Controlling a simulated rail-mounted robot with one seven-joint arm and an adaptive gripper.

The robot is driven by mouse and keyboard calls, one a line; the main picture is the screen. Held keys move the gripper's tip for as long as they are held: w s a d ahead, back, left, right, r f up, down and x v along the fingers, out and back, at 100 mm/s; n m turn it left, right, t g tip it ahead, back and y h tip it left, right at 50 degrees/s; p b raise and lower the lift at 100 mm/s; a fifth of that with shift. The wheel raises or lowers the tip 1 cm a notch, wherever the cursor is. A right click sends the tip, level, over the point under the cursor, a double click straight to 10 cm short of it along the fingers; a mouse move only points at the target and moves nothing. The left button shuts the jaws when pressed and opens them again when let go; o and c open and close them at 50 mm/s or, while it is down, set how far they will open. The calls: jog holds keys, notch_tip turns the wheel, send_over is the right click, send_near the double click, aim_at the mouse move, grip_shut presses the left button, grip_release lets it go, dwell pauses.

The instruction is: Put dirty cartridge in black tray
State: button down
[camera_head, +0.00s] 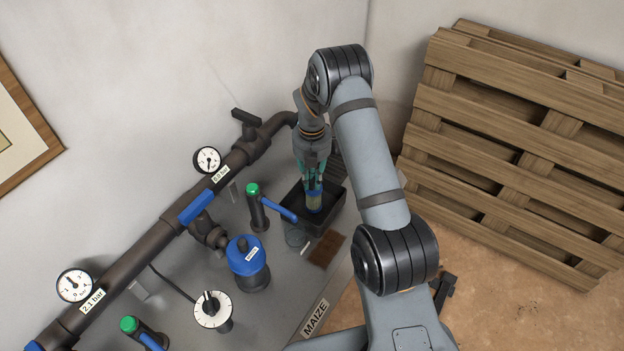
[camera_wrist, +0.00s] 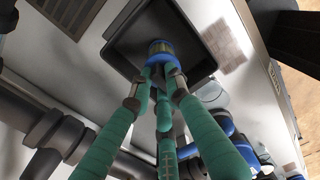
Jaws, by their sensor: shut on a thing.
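My gripper (camera_head: 312,184) has green fingers and points down over the black tray (camera_head: 332,226). In the wrist view the fingertips (camera_wrist: 160,75) close around the cartridge's blue end (camera_wrist: 160,46). The cartridge is upright and within the outline of the black tray (camera_wrist: 195,72). I cannot tell whether its lower end touches the tray floor.
A blue-handled valve (camera_head: 258,206) stands just left of the tray. A blue-topped filter housing (camera_head: 247,262), a dial (camera_head: 212,310) and a pipe with gauges (camera_head: 150,236) are further left. A clear cup (camera_head: 296,236) and brown mat (camera_head: 326,250) lie in front. Wooden pallets (camera_head: 510,140) lean at right.

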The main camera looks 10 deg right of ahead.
jog(key=shift+f, duration=0.55)
jog(key=shift+f, duration=0.25)
jog(key=c, duration=1.7)
grip_release()
jog(key=shift+r, duration=0.1)
jog(key=shift+o, duration=0.2)
jog(key=shift+w+r, duration=0.1)
jog(key=shift+r, duration=0.35)
notch_tip(320, 180, up, 12)
jog(key=b, duration=0.1)
jog(key=shift+f, duration=0.25)
